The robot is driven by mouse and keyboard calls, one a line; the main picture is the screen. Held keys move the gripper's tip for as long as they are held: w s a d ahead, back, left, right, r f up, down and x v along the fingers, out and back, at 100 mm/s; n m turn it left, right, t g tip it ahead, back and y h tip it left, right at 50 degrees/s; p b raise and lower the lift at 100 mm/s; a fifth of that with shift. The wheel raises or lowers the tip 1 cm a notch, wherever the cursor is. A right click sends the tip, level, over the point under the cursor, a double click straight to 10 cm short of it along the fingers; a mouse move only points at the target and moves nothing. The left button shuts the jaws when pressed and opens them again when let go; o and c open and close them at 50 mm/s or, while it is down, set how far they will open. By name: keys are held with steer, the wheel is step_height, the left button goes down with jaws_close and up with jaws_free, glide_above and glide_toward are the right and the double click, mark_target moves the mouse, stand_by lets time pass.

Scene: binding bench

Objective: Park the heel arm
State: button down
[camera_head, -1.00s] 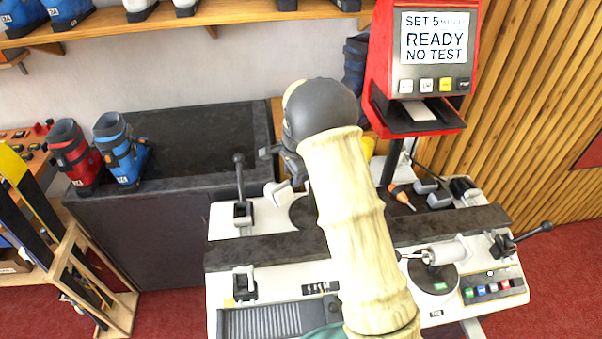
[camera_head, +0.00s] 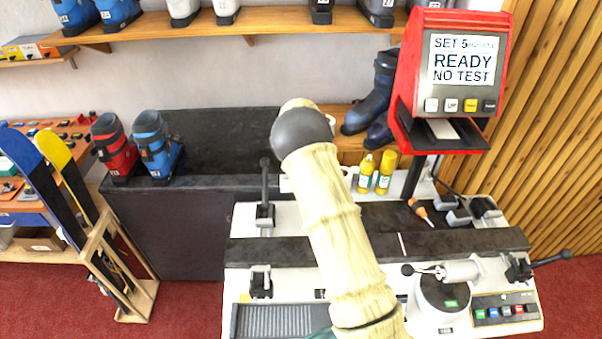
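A binding test bench (camera_head: 245,220) with a white body and a dark top bar stands in front of me. On its right, a round turret (camera_head: 443,298) carries a silver cylinder (camera_head: 461,270) and a short rod with a black knob (camera_head: 407,269). A black-handled lever (camera_head: 540,264) sticks out at the far right. An upright black lever (camera_head: 265,192) stands at the left rear. I cannot tell which of these is the heel arm. My cream-covered arm crosses the middle of the bench and hides part of it. My gripper is hidden from view.
A red display unit (camera_head: 455,75) reads "SET 5", "READY", "NO TEST". Two yellow bottles (camera_head: 376,172) and an orange-handled screwdriver (camera_head: 420,211) are at the bench's rear. Red and blue boots (camera_head: 155,150) stand on a dark counter (camera_head: 200,190). A wooden ski rack (camera_head: 125,265) is left.

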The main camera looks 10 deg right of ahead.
steer(key=shift+w+r, duration=0.3)
steer(key=c, duration=1)
jaws_free()
steer(key=shift+f, duration=0.2)
steer(key=shift+r, duration=0.1)
steer(key=s+r+b, duration=0.1)
steer(key=r+b, duration=0.1)
steer(key=r, duration=0.6)
steer(key=s+a+r+b, duration=0.1)
steer(key=s+r+b, duration=0.1)
steer(key=r, duration=0.7)
steer(key=shift+s+a+b, duration=0.15)
steer(key=shift+b, duration=0.2)
steer(key=shift+f, duration=0.1)
